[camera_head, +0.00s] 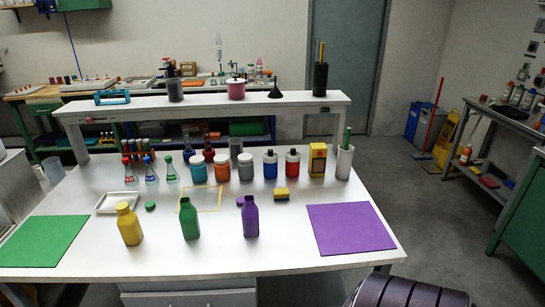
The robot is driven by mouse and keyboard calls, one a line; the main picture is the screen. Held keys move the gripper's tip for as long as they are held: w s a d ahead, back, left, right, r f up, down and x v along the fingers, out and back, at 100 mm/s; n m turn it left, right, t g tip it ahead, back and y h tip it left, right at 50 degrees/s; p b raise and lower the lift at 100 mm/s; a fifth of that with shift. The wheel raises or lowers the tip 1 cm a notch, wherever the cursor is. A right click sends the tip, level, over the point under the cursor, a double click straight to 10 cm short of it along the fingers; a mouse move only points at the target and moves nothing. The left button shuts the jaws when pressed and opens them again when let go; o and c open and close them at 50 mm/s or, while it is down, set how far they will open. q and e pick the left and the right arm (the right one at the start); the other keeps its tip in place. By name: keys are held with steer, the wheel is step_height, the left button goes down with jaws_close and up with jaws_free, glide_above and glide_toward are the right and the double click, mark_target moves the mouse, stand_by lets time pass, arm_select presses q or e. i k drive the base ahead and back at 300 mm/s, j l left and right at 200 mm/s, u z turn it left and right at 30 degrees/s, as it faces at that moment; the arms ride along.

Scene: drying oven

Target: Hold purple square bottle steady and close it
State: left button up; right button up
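The purple square bottle (250,220) stands upright near the front of the white table, right of centre. Its neck appears uncapped. A purple cap (240,201) lies on the table just behind it to the left. A green bottle (189,221) stands upright to its left, with a green cap (150,205) lying behind it to the left. A yellow bottle (129,227) stands further left and appears to have its cap on. Neither of my grippers is in view, and nothing touches the purple bottle.
A green mat (43,241) lies at the left and a purple mat (350,228) at the right. Several jars and flasks stand in rows behind. The table's front strip is clear.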

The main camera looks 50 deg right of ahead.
mark_target(250, 213)
steer(key=k+l, duration=0.25)
steer(key=k, duration=0.15)
steer(key=k+l, duration=0.3)
steer(key=k, duration=0.1)
